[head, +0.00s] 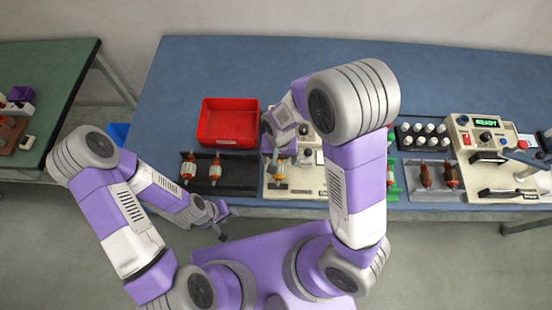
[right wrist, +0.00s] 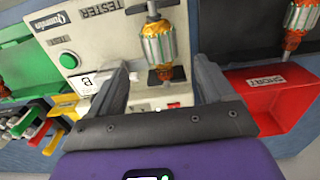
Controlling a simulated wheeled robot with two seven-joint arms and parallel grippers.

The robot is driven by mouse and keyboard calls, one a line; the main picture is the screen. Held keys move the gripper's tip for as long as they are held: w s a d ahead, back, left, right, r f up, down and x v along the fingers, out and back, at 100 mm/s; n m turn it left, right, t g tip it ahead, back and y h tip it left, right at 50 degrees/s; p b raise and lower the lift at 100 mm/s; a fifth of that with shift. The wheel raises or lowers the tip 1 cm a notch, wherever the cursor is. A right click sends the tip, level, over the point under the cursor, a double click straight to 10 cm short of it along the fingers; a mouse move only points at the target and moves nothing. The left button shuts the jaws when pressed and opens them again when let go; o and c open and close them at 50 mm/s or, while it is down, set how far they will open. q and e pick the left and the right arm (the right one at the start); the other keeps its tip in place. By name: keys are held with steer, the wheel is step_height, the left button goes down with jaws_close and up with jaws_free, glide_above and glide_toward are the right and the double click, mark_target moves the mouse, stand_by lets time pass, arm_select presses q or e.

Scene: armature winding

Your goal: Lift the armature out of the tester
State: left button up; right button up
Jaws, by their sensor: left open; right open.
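The tester (head: 310,182) is a beige box at the middle of the bench's front edge. It fills the middle of the right wrist view (right wrist: 100,40), where its TESTER label shows. An armature (head: 279,175) with a silver core and orange windings sits in the tester, its shaft in dark holders; it also shows in the right wrist view (right wrist: 158,45). My right gripper (head: 277,158) is open above it, with one finger on each side in the wrist view. No grip on the armature is visible. My left gripper (head: 222,232) is low in front of the bench and looks empty.
A red bin (head: 228,138) marked SHORT stands behind a black rack (head: 238,188) holding two armatures, left of the tester. Right of it are a grey tray (head: 410,190) with armatures, a rack of white-topped pieces (head: 402,144) and a READY machine (head: 462,125). The back of the bench is clear.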

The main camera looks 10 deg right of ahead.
mark_target(279, 168)
steer(key=f, duration=0.4)
steer(key=f+b, duration=0.1)
steer(key=f, duration=0.1)
steer(key=shift+s+a+f, duration=0.15)
steer(key=shift+s, duration=0.15)
steer(key=shift+c, duration=0.3)
steer(key=c, duration=1.3)
